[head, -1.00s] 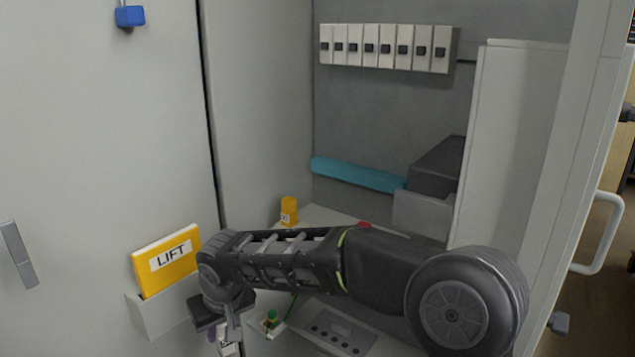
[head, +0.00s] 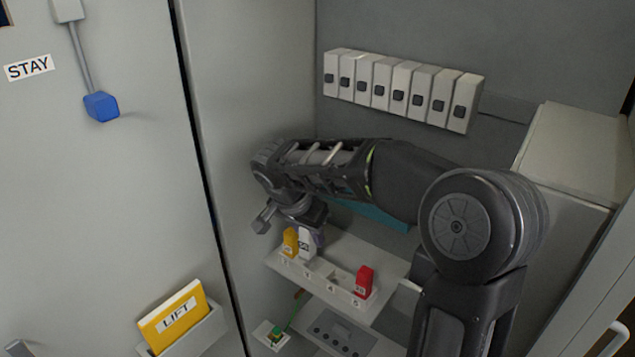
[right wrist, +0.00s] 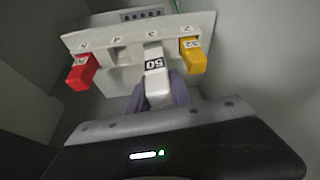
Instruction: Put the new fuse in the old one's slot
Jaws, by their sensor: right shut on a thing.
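The fuse holder (head: 375,318) is a pale block with numbered slots on the ledge inside the cabinet; it also shows in the right wrist view (right wrist: 100,42). My right gripper (right wrist: 158,92) is shut on a white fuse (right wrist: 154,72) labelled 50, purple fingertips on both sides. In the head view the white fuse (head: 306,243) stands roughly upright at slot 3, beside the yellow fuse (head: 290,241). I cannot tell whether it is seated or just above. A red fuse (head: 364,281) stands at slot 5. Slot 4 (right wrist: 121,56) is empty.
A lower grey panel (head: 345,335) and a green button (head: 277,335) lie below the holder. A row of grey breakers (head: 400,93) is on the back wall. A yellow LIFT folder (head: 174,318) sits in a door pocket. A teal tube is partly hidden behind my arm.

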